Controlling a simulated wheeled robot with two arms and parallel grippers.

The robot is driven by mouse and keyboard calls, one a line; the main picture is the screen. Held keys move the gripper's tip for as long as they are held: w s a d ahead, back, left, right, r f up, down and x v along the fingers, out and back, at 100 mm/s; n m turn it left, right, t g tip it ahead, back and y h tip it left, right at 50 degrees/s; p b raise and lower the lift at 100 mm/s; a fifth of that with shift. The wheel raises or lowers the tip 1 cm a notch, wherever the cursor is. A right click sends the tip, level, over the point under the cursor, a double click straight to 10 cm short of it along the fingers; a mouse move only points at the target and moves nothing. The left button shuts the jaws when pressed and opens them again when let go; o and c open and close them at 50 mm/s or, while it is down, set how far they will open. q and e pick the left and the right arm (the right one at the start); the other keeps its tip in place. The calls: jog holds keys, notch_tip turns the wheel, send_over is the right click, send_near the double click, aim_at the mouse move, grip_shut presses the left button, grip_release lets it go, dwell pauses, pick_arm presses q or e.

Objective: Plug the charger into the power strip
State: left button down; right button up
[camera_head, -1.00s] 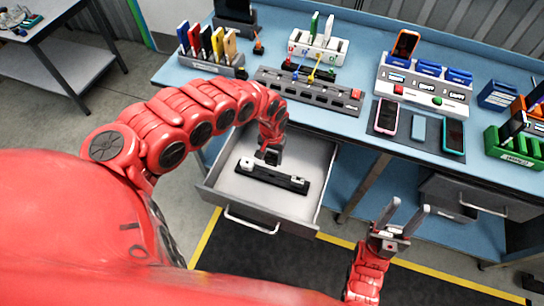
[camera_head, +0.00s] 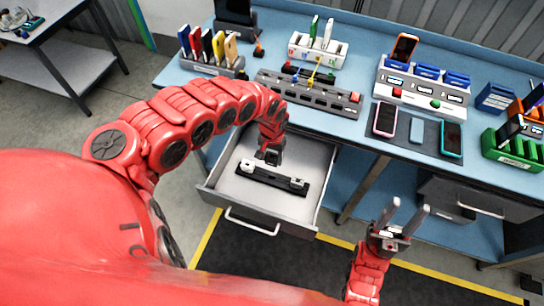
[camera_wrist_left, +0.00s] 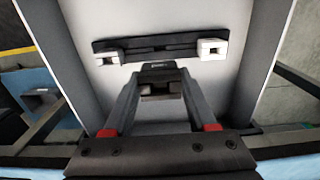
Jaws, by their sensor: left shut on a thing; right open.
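My left gripper (camera_head: 269,158) is over an open drawer. In the left wrist view the left gripper (camera_wrist_left: 160,74) is shut on a small dark block (camera_wrist_left: 160,68), which seems to be the charger; the fingers hide part of it. A long black bar (camera_wrist_left: 158,47) with a white block near each end lies in the drawer, just beyond the fingertips; it also shows in the head view (camera_head: 273,178). I cannot tell whether the dark block touches it. A grey strip (camera_head: 305,92) with a red end switch, possibly the power strip, lies on the bench. My right gripper (camera_head: 402,218) is open and empty.
The drawer (camera_head: 225,198) has bare floor around the bar and raised walls. On the blue bench (camera_head: 345,130) stand a rack of coloured items (camera_head: 212,62), a white dock (camera_head: 318,50), a phone charging station (camera_head: 425,88) and a phone mat (camera_head: 450,125).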

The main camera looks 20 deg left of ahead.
aim_at(272, 158)
pick_arm(q)
jog(key=shift+r, duration=0.1)
notch_tip(272, 158, up, 3)
jog(key=p, duration=0.3)
jog(key=shift+f, duration=0.2)
